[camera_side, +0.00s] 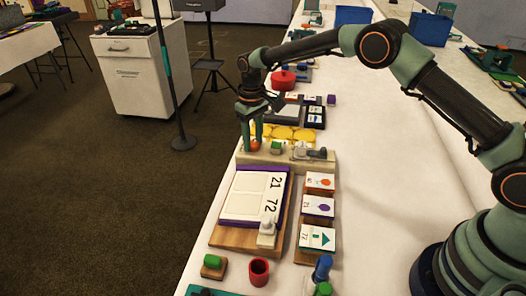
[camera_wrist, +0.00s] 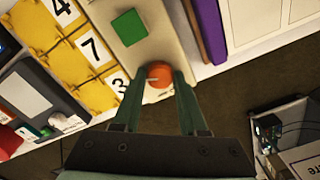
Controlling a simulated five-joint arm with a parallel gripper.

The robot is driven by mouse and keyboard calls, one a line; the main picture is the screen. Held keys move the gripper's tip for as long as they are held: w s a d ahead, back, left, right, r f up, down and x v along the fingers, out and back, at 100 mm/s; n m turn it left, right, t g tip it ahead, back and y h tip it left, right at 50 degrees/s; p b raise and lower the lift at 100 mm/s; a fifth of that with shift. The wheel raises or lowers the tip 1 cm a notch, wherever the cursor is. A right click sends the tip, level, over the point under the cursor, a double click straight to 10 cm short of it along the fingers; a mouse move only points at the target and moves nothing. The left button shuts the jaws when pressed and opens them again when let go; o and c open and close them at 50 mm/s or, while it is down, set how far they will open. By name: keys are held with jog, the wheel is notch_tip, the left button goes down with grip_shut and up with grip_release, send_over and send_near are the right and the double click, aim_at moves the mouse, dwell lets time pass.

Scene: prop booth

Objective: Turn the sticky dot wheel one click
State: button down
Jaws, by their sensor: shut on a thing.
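An orange round knob (camera_side: 254,145), which looks like the sticky dot wheel, sits at the left end of a beige bar (camera_side: 258,158). My gripper (camera_side: 250,138) points down over that end, with its green fingers shut on the knob. In the wrist view the orange knob (camera_wrist: 159,72) shows between the two fingertips of my gripper (camera_wrist: 158,80), with a small pale mark on its face. The fingers cover its sides. A green block (camera_wrist: 128,27) is on the same beige bar (camera_wrist: 157,38).
Yellow number tiles (camera_side: 292,134) lie just behind the bar. A grey metal piece (camera_side: 308,153) is at its right end. In front are a purple-edged board (camera_side: 226,215) and picture cards (camera_side: 318,206). The table's left edge is close to the knob.

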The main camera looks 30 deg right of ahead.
aim_at(253, 143)
jog(key=shift+a+n, duration=0.15)
jog(key=shift+n, duration=2.05)
jog(key=shift+c, duration=2.2)
grip_release()
notch_tip(253, 143, up, 12)
jog(key=shift+s+r, duration=0.1)
jog(key=shift+r, duration=0.05)
